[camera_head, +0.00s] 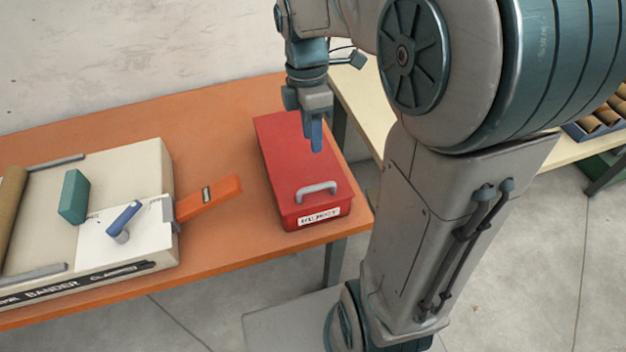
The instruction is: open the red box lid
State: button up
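The red box (275,155) sits near the right end of the orange table, with its lid (296,178) closed. A grey handle (317,190) is fixed on the lid near its front edge, and a white label is on the front face. My gripper (316,140) points down over the middle of the lid, behind the handle in the picture. Only one blue finger shape shows clearly, so its opening cannot be told. It does not hold the handle. Whether the fingertips touch the lid cannot be told.
On the left of the orange table (222,240) stands a cream machine (130,165) with a teal block (74,197), a blue lever (124,218) and an orange lever (208,198) reaching toward the box. A pale table with a tray of brown rolls (604,117) is at right.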

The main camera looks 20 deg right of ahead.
aim_at(315, 186)
jog(key=f, duration=0.4)
jog(key=s+f, duration=0.1)
jog(key=f, duration=0.2)
jog(key=s+f, duration=0.1)
jog(key=f, duration=0.3)
jog(key=shift+s+f+b, duration=0.15)
jog(key=shift+f+b, duration=0.2)
jog(key=shift+b, duration=0.05)
